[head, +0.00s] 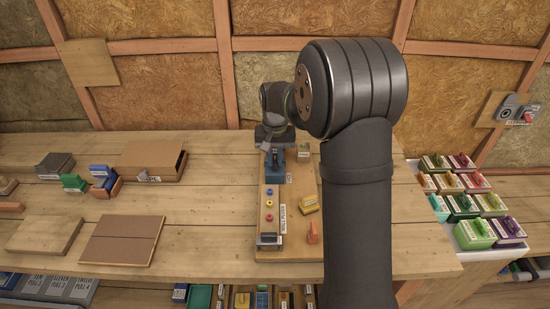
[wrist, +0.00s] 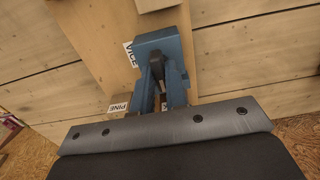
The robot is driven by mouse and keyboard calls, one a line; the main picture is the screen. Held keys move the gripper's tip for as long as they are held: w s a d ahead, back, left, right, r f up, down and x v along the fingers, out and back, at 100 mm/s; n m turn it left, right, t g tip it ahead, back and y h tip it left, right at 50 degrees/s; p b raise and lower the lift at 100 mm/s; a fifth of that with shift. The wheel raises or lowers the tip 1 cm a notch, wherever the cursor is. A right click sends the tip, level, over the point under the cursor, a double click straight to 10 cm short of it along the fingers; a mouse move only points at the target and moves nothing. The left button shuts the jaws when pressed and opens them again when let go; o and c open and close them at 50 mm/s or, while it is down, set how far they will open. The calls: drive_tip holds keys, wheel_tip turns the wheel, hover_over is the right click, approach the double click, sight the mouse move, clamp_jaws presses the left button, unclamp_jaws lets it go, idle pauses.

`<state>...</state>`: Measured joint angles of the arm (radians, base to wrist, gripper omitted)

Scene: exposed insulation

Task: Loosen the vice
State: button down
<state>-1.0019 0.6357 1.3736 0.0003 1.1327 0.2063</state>
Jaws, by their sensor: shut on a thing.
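The blue vice (head: 273,165) stands near the far end of a wooden board on the workbench. It also shows in the wrist view (wrist: 160,44), with a VICE label beside it. My gripper (head: 272,147) is at the vice, reaching in from the far side. In the wrist view my gripper (wrist: 168,72) is shut on a dark part between the blue sides of the vice, apparently its handle. The tips are narrow and partly hidden, so the exact contact is unclear. The gap between the vice's jaws cannot be made out.
A block labelled PINE (wrist: 119,105) is close beside the vice. A brown box (head: 150,160) lies left, and a tray of coloured boxes (head: 468,238) stands right.

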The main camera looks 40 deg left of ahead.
sight(275, 161)
drive_tip(key=c, duration=1.4)
unclamp_jaws()
drive_tip(key=shift+c, duration=0.2)
wheel_tip(275, 161, up, 18)
drive_tip(key=shift+f, duration=0.25)
drive_tip(key=shift+f, duration=0.1)
wheel_tip(275, 161, down, 17)
drive_tip(key=shift+f, duration=0.2)
drive_tip(key=shift+r, duration=0.1)
